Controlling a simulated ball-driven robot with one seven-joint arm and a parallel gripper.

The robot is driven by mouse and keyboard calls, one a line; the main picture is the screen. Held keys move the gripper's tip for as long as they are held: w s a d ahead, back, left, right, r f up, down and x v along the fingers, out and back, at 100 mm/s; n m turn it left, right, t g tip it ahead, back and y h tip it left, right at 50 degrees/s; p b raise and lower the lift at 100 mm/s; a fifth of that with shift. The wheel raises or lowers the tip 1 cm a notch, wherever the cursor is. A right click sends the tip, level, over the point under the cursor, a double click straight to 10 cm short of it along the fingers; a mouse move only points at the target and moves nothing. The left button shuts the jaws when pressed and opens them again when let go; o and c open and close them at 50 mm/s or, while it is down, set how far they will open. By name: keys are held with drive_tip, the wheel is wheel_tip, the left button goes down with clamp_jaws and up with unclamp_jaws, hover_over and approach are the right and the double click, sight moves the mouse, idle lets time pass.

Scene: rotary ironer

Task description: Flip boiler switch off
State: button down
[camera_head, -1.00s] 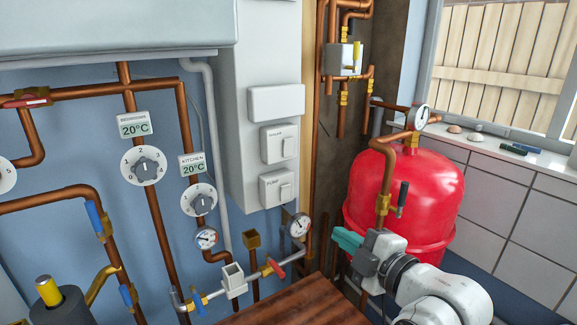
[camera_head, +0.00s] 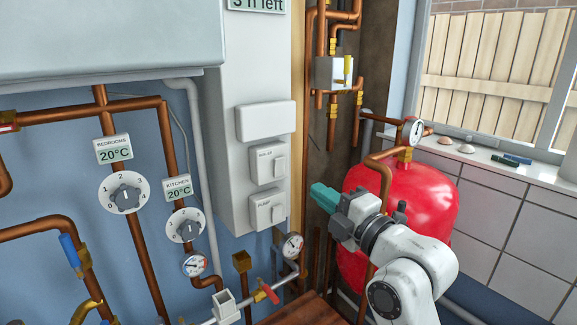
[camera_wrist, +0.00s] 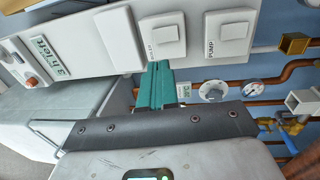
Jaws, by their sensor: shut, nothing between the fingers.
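The boiler switch (camera_head: 268,163) is a white rocker in a square plate on the grey wall cabinet, its small label blurred. It sits above the matching pump switch (camera_head: 267,211). In the wrist view the boiler switch (camera_wrist: 163,33) is just beyond my fingertips, and the pump switch (camera_wrist: 230,32) is to its right. My gripper (camera_head: 318,195) has teal fingers, shut and empty. In the head view it is right of both switches, its fingers pointing left toward the cabinet. I see no clear contact with the switch.
A blank white cover (camera_head: 265,121) is above the boiler switch, under a display (camera_head: 256,4) reading "3 h left". Copper pipes and a red tank (camera_head: 420,200) stand to the right. Dials (camera_head: 125,193) and pipes with valves are left and below. A wooden top (camera_head: 290,312) is underneath.

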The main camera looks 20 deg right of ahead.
drive_tip(key=p, duration=0.4)
approach(280, 163)
drive_tip(key=x, duration=0.5)
drive_tip(key=shift+r, duration=0.15)
drive_tip(key=shift+x, duration=0.9)
drive_tip(key=shift+f, duration=0.2)
